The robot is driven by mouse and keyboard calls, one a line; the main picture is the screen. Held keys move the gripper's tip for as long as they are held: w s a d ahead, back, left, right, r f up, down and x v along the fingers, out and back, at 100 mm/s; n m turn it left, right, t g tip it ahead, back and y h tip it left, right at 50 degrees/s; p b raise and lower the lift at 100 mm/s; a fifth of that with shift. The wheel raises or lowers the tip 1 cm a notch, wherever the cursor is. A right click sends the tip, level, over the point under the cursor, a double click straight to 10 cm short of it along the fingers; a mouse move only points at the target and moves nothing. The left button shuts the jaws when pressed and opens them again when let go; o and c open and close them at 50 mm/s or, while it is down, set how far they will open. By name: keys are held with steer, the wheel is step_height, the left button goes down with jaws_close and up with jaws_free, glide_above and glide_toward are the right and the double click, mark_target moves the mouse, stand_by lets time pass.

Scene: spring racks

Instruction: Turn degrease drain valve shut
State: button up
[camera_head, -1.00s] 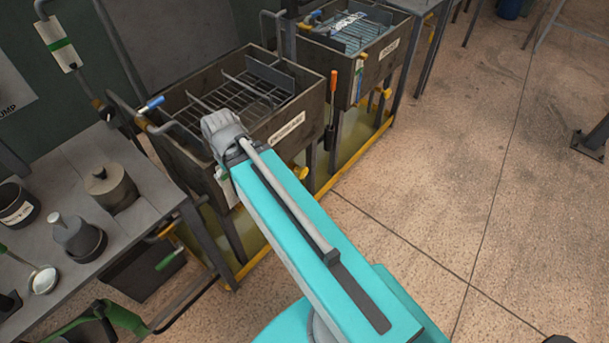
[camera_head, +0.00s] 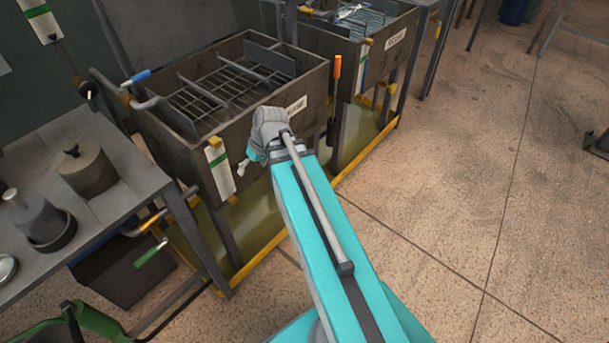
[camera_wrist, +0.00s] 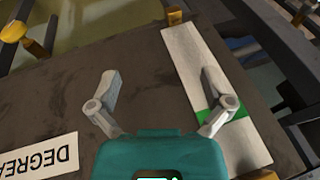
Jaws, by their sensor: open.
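The degrease tank (camera_head: 285,118) is the nearer dark metal tank; its DEGREASE label (camera_wrist: 38,156) reads upside down in the wrist view. A yellow knob (camera_wrist: 13,32) with a brass fitting (camera_wrist: 37,48) shows near the tank's lower edge at the wrist view's upper left; it may be the drain valve. My arm seems to hide it in the head view. My gripper (camera_wrist: 163,75) is open and empty in front of the tank wall, to the right of the knob in the wrist view. A white plate with a green band (camera_wrist: 190,65) lies behind its right finger.
An orange-handled tool (camera_head: 336,72) hangs between the tanks. A second tank (camera_head: 375,58) stands behind.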

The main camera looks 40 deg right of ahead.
steer(key=d+f+t+b, duration=0.5)
steer(key=d+f+b, duration=0.6)
steer(key=d+b, duration=0.4)
steer(key=d+f+n+t+b, duration=0.1)
steer(key=d+f+t+b, duration=0.4)
steer(key=d+f+b, duration=0.6)
steer(key=d+b, duration=0.4)
steer(key=b, duration=0.1)
steer(key=shift+f+t, duration=0.2)
steer(key=shift+t, duration=0.2)
steer(key=b+x, duration=0.5)
steer(key=x, duration=0.8)
steer(key=shift+w+a+f+b, duration=0.15)
steer(key=shift+w+f+b, duration=0.1)
steer(key=shift+b, duration=0.05)
steer(key=c, duration=0.8)
steer(key=shift+c, duration=0.2)
